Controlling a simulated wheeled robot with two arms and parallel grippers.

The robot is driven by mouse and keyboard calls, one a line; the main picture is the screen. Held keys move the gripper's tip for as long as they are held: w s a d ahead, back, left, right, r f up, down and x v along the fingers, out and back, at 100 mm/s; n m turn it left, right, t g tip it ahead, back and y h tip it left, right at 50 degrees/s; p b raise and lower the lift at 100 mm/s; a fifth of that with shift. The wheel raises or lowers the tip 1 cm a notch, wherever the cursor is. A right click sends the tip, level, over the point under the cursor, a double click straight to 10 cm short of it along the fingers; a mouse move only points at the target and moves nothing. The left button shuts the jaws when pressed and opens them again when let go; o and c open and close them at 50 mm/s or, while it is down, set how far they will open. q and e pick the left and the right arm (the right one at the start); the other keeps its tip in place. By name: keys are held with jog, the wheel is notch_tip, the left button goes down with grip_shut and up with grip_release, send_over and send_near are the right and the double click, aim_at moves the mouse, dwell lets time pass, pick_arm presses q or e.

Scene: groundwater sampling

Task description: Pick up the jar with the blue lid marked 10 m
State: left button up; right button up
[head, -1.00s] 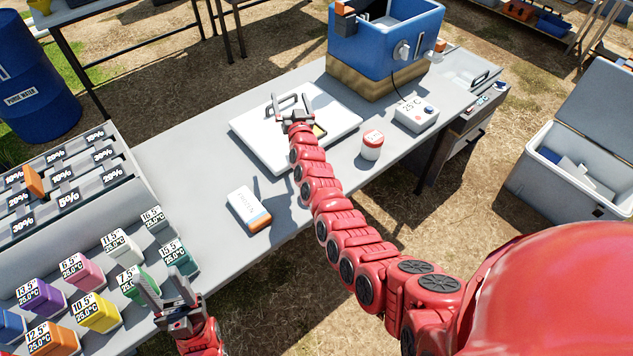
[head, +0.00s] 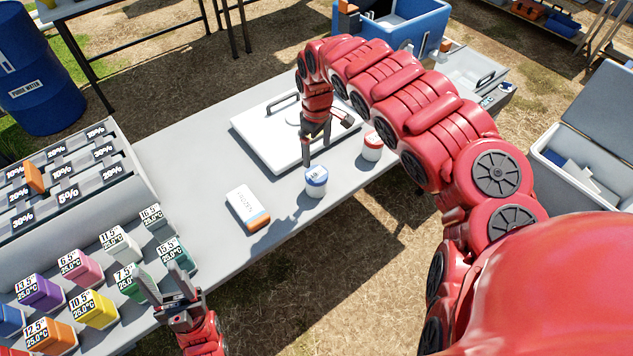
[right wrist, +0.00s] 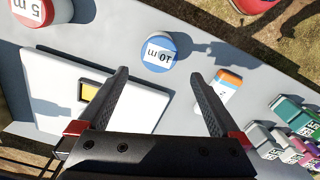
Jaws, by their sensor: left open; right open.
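The jar with the blue lid (head: 316,176) stands upright on the grey table. In the right wrist view its blue-rimmed lid (right wrist: 159,52) shows the label 10 m upside down. My right gripper (head: 316,150) points down just behind the jar in the head view, open and empty. In the right wrist view the jar lies ahead of the two spread fingers (right wrist: 165,95), apart from them.
A jar with a red lid (head: 371,146), marked 5 m in the right wrist view (right wrist: 42,10), stands right of the blue-lidded one. A white flat case (head: 260,135) lies behind. A white and orange box (head: 246,209) lies to the left.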

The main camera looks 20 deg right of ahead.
aim_at(316, 173)
notch_tip(316, 173, down, 6)
jog(key=shift+a+b, duration=0.1)
jog(key=shift+b, duration=0.85)
notch_tip(316, 173, down, 4)
jog(key=shift+p, duration=0.5)
jog(key=shift+w+f, duration=0.15)
jog(key=shift+f, duration=0.4)
notch_tip(316, 173, down, 3)
jog(key=shift+p, duration=0.45)
jog(key=shift+f, duration=0.8)
jog(key=c, duration=1.5)
jog(key=shift+r, duration=0.2)
